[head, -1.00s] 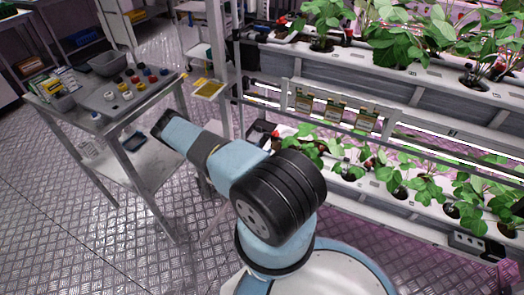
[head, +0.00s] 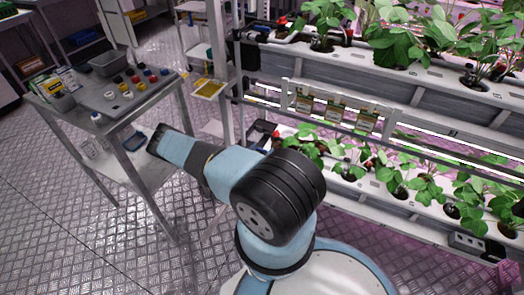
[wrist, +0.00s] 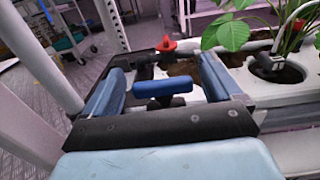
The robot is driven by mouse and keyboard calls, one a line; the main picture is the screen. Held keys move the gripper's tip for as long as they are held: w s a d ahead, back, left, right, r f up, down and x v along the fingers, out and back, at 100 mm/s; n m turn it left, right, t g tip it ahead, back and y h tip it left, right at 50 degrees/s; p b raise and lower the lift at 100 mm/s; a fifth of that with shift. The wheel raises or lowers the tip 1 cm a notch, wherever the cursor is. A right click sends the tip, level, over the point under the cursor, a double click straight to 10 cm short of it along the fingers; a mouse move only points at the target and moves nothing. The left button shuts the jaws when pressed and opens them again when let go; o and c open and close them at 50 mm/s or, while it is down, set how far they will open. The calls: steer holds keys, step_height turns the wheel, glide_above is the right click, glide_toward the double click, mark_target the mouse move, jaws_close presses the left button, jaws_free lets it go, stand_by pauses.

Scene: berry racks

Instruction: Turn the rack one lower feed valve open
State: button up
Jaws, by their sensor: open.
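My gripper (wrist: 160,72) shows in the wrist view with its two blue fingers wide apart. A blue bar-shaped handle (wrist: 162,88) on a dark stem lies crosswise between them, with a gap on each side. Behind it a red knob (wrist: 167,44) sits on black pipework at the end of a white planting channel (wrist: 275,92). In the head view a red fitting (head: 275,133) shows at the left end of the lower channel, and another (head: 282,20) at the upper one. The pictures do not label which handle is the feed valve.
Leafy plants (head: 400,175) fill the lower channel. A pale rack post (head: 218,55) stands close by on the left. A metal cart (head: 140,105) with bottles and trays stands further left. The patterned floor in front is clear.

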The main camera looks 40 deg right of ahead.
steer(key=v, duration=1.3)
steer(key=shift+s+a, duration=0.2)
steer(key=shift+a, duration=0.15)
steer(key=shift+f, duration=0.1)
